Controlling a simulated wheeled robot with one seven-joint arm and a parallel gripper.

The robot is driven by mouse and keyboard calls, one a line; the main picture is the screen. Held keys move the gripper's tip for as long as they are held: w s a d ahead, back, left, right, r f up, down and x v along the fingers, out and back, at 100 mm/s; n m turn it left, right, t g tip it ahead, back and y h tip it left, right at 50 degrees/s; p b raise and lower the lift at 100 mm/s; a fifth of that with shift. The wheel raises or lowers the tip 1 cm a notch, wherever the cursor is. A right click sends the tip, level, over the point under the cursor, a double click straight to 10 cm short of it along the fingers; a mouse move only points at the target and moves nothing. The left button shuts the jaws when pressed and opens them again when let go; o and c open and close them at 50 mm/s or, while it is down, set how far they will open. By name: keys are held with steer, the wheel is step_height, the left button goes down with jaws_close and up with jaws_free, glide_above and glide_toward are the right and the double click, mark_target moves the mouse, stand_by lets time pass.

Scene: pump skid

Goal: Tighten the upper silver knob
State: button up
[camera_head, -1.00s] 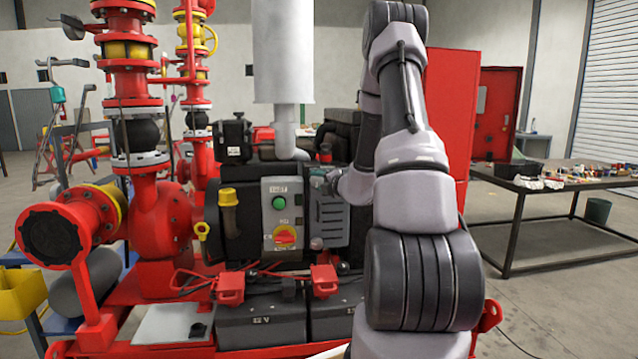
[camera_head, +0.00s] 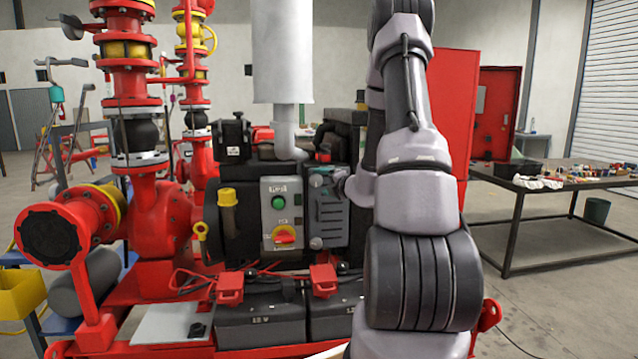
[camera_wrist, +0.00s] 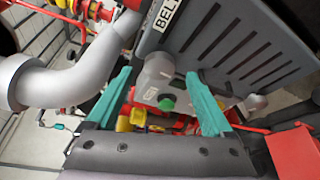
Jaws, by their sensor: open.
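The upper silver knob (camera_wrist: 157,66) appears as a pale rounded shape at the top corner of the grey vented guard (camera_wrist: 235,45) in the wrist view.
The control box (camera_head: 282,218) with a green button and a red-yellow switch is just left of the guard. A silver exhaust pipe (camera_wrist: 65,80) runs close on the left in the wrist view. Batteries (camera_head: 262,322) sit below. A cluttered table (camera_head: 535,184) stands at right.

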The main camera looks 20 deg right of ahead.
steer(key=s+r, duration=0.1)
steer(key=s, duration=0.6)
steer(key=shift+d, duration=0.3)
steer(key=shift+a, duration=0.1)
steer(key=s+a+r+n+g+y, duration=0.3)
steer(key=s+a+r+n, duration=0.1)
steer(key=a+n, duration=0.4)
steer(key=s+a+r+n+g+y, duration=0.3)
steer(key=s+a+r+n, duration=0.1)
steer(key=a+n, duration=0.45)
steer(key=s+a+r+n+g+y, duration=0.3)
steer(key=s+a+n, duration=0.2)
steer(key=a+n, duration=0.3)
steer(key=s+r+n+g+h, duration=0.1)
steer(key=s+n+g+h, duration=0.25)
steer(key=s+n, duration=0.65)
steer(key=s+d+r+n+t+h, duration=0.3)
steer(key=d+r+n+h, duration=0.1)
steer(key=n, duration=0.6)
steer(key=shift+d+r+h, duration=0.25)
steer(key=shift+d+h, duration=0.2)
